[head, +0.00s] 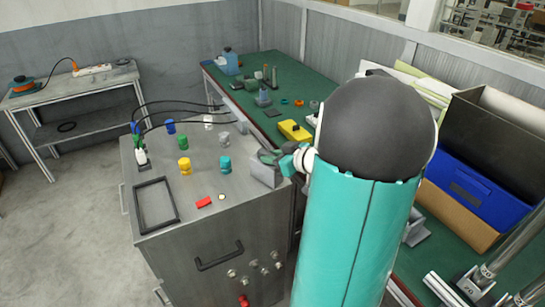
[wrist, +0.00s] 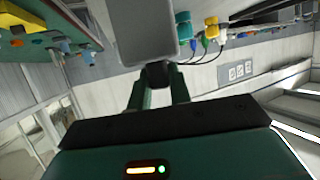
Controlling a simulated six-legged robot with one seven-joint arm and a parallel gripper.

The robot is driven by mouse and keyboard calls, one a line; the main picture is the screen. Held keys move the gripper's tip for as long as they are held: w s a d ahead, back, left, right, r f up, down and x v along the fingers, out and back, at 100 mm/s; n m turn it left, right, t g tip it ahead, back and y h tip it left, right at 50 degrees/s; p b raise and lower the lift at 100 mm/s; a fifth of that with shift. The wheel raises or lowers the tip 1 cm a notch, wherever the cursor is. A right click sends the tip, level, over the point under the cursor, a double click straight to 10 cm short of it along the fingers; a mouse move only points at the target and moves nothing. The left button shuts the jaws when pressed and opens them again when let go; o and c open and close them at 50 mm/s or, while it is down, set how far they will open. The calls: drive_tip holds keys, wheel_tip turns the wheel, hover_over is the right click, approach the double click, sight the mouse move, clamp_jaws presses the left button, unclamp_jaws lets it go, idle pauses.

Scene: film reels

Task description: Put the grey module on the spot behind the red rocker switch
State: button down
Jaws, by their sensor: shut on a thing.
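The grey module (head: 264,171) is a flat-faced block at the right edge of the grey cabinet top (head: 190,225) in the head view. My gripper (head: 284,158) is shut on it from the right. In the wrist view my gripper (wrist: 158,76) has both fingers closed on a dark stub at the end of the module (wrist: 143,30). I cannot tell whether the module touches the cabinet top. The red rocker switch (head: 204,202) lies near the cabinet's front edge, left of the module and apart from it. A small pale round mark (head: 222,197) is beside the switch.
Yellow (head: 184,166), cyan (head: 225,165), green (head: 181,142) and other coloured pieces stand on the cabinet. A black frame (head: 155,205) lies at its left. Black cables (head: 180,105) arch over the back. A green-topped bench (head: 290,82) with a yellow box (head: 294,131) stands behind.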

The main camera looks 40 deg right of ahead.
drive_tip(key=shift+f, duration=0.1)
drive_tip(key=c, duration=1.3)
unclamp_jaws()
